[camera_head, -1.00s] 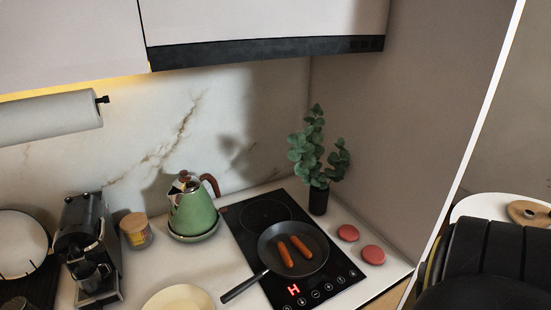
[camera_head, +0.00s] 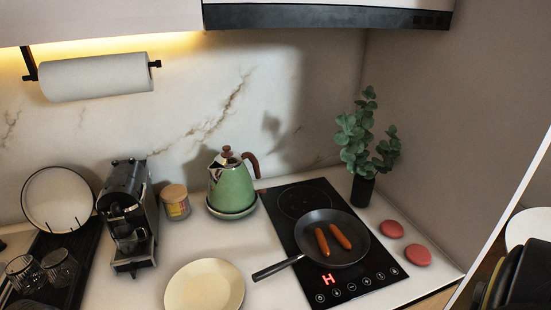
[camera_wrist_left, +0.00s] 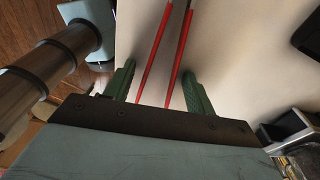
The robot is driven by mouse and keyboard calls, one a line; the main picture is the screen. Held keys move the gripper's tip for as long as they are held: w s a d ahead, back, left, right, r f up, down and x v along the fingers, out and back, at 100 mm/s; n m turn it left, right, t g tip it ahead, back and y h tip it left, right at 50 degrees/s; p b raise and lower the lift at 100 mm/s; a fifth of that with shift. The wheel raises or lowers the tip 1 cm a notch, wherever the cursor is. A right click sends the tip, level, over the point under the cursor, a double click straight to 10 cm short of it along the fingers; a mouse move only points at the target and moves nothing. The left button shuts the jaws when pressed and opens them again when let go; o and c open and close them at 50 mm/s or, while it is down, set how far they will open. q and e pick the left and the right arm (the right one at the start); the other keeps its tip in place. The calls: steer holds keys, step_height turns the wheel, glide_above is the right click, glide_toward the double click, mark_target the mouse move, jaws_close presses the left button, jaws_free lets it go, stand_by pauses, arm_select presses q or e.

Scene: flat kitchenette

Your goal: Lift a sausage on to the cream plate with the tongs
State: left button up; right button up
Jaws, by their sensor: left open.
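Two brown sausages (camera_head: 321,241) (camera_head: 340,236) lie side by side in a dark frying pan (camera_head: 346,257) on the black hob. The cream plate (camera_head: 203,287) lies on the counter left of the pan handle, and is empty. In the left wrist view, my left gripper (camera_wrist_left: 158,82) is open, with its green fingers apart. Two long thin red bars (camera_wrist_left: 153,52) (camera_wrist_left: 179,45) show between and beyond the fingers; they may be the tongs, but I cannot tell whether they touch the fingers. No gripper shows in the head view.
A green kettle (camera_head: 231,187) and lidded jar (camera_head: 175,203) stand behind the plate. A coffee machine (camera_head: 127,215) and glasses (camera_head: 58,268) stand left. Two red discs (camera_head: 391,229) (camera_head: 417,255) and a potted plant (camera_head: 364,190) are right of the hob. Some counter around the plate is clear.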

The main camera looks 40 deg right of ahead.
arm_select(q)
steer(key=c, duration=0.7)
step_height(320, 180, up, 12)
steer(key=p, duration=0.8)
steer(key=shift+p, duration=0.35)
steer(key=s+a+f+n+b, duration=0.1)
steer(key=a+n+b, duration=0.3)
steer(key=n+b, duration=0.5)
steer(key=s+a+f+n+t+y+b, duration=0.1)
steer(key=a+n+b, duration=0.3)
steer(key=n+b, duration=0.5)
steer(key=s+n, duration=0.1)
steer(key=n, duration=0.2)
steer(key=shift+a+t, duration=0.3)
steer(key=shift+a, duration=0.05)
